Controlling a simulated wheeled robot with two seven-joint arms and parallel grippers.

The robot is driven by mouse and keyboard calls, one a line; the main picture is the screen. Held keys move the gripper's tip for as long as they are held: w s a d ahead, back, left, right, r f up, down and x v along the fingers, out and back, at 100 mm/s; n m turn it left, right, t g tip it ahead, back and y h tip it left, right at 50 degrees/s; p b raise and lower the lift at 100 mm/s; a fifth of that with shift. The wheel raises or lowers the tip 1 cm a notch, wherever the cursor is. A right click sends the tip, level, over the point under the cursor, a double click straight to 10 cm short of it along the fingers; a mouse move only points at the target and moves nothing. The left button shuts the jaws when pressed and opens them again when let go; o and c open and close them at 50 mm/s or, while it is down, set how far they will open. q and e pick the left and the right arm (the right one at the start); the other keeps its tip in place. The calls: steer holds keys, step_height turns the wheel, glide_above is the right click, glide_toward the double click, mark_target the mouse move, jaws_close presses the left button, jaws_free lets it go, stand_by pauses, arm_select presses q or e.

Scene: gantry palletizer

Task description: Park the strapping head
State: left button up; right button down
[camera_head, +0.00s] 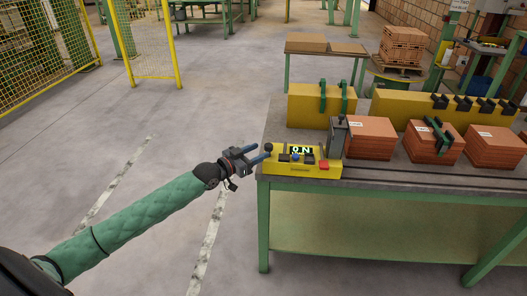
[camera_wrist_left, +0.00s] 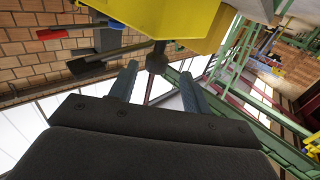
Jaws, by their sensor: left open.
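A yellow control box (camera_head: 300,170) sits at the table's near left corner. It has a lit display reading "ON", a red button (camera_head: 324,164), other buttons and a dark ball-knobbed lever (camera_head: 268,147) at its left end. My left gripper (camera_head: 258,154) is open beside this lever. In the left wrist view the knob (camera_wrist_left: 157,60) shows between and just beyond the fingers (camera_wrist_left: 158,88); contact cannot be told. A dark grey upright unit (camera_head: 337,138) stands behind the box. A green bracket (camera_head: 437,133) sits on the middle brown stack. Which one is the strapping head is unclear.
The green-legged table (camera_head: 400,184) carries several brown stacks (camera_head: 370,138). Yellow blocks stand behind: one with green brackets (camera_head: 308,107), one with black clips (camera_head: 405,107). Yellow mesh fencing (camera_head: 145,45) stands at the far left. The floor left of the table is clear.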

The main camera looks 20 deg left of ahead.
arm_select(q)
steer(key=shift+b+v, duration=0.3)
steer(key=shift+v, duration=1.35)
steer(key=s+d+f+m+g+y, duration=0.1)
steer(key=s+d+f+g+y, duration=0.1)
steer(key=s+f+g+y, duration=0.9)
steer(key=s+d+f+n+g+h, duration=0.1)
steer(key=s+d+f, duration=0.3)
steer(key=s+d, duration=0.3)
steer(key=s+d+f+n+g+h, duration=0.1)
steer(key=s+d+f, duration=0.3)
steer(key=s, duration=0.9)
steer(key=s+d+f+n+h, duration=0.2)
steer(key=s+d+f, duration=0.3)
steer(key=s+d, duration=0.4)
steer(key=shift+s+d+g+h, duration=0.3)
steer(key=shift+s+d+g, duration=0.05)
steer(key=shift+s+g, duration=0.1)
